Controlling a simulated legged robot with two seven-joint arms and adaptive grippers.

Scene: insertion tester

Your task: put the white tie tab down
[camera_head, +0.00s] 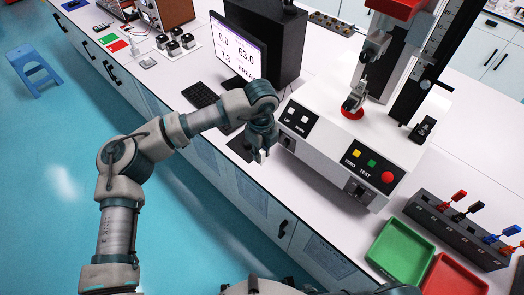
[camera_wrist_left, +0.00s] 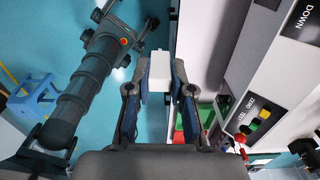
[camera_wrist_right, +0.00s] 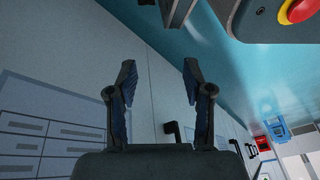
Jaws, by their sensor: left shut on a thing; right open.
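The white tie tab (camera_wrist_left: 158,70) shows in the left wrist view as a pale block between the two fingers of my left gripper (camera_wrist_left: 160,82). The gripper is shut on it, and the tab's end sticks out past the fingertips. My right gripper (camera_wrist_right: 157,78) is open and empty in the right wrist view, facing pale cabinet fronts. Its fingers are not in the head view.
The white insertion tester (camera_head: 340,150) stands right of my left gripper. A keyboard (camera_head: 201,94) and monitor (camera_head: 238,48) are behind it. A green tray (camera_head: 401,254), a red tray (camera_head: 452,278) and a dark rack (camera_head: 456,233) with several coloured-handled items lie at right.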

